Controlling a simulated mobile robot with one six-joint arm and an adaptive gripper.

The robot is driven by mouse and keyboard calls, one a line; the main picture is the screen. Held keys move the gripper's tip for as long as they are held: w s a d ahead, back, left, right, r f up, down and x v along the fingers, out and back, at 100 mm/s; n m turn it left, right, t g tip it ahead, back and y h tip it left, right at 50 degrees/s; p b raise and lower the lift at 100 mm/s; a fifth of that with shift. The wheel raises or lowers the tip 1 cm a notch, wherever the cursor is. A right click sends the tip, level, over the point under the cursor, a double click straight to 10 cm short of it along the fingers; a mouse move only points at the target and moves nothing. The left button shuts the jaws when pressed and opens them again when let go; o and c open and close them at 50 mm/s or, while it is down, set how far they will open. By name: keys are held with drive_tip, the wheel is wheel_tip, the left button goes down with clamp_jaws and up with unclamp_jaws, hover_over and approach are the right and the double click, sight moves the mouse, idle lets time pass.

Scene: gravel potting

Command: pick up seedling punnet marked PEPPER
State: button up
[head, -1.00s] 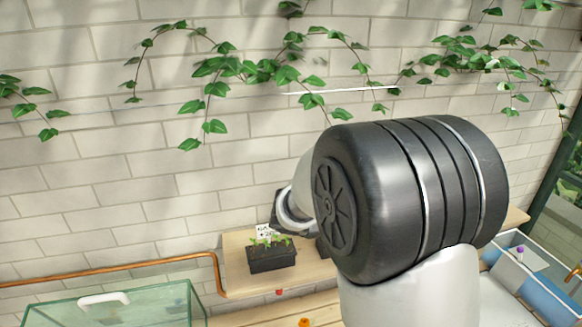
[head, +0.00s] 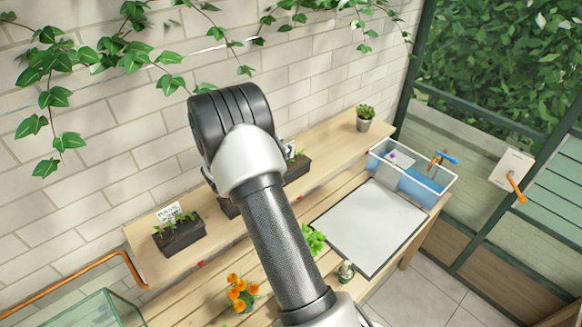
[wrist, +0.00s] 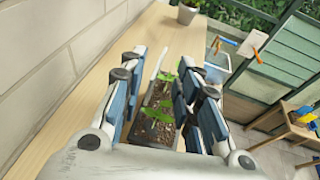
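In the wrist view, a dark punnet (wrist: 150,128) with soil and green seedlings stands on the wooden shelf. My gripper (wrist: 158,88) is open, its blue-grey fingers on either side of this punnet. Its white label is edge-on, so the marking cannot be read. In the head view my arm hides the gripper. A black punnet (head: 298,168) on the shelf shows partly right of my arm, its label mostly hidden. Another punnet (head: 228,208) is almost covered by my arm. A third punnet (head: 180,236) stands at the left with a label too blurred to read.
The narrow shelf (head: 330,138) runs along a brick wall. A potted plant (head: 363,119) stands at its right end. Below are orange flowers (head: 241,292), a white mat (head: 370,225) and a blue-and-white bin (head: 412,178). A glass case (head: 88,312) is at lower left.

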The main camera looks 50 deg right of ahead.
drive_tip(key=p, duration=0.2)
hover_over(294, 156)
drive_tip(key=shift+d+f, duration=0.2)
drive_tip(key=shift+f, duration=0.6)
drive_tip(key=shift+a, duration=0.15)
drive_tip(key=shift+c, duration=0.4)
clamp_jaws()
drive_tip(key=shift+r, duration=0.1)
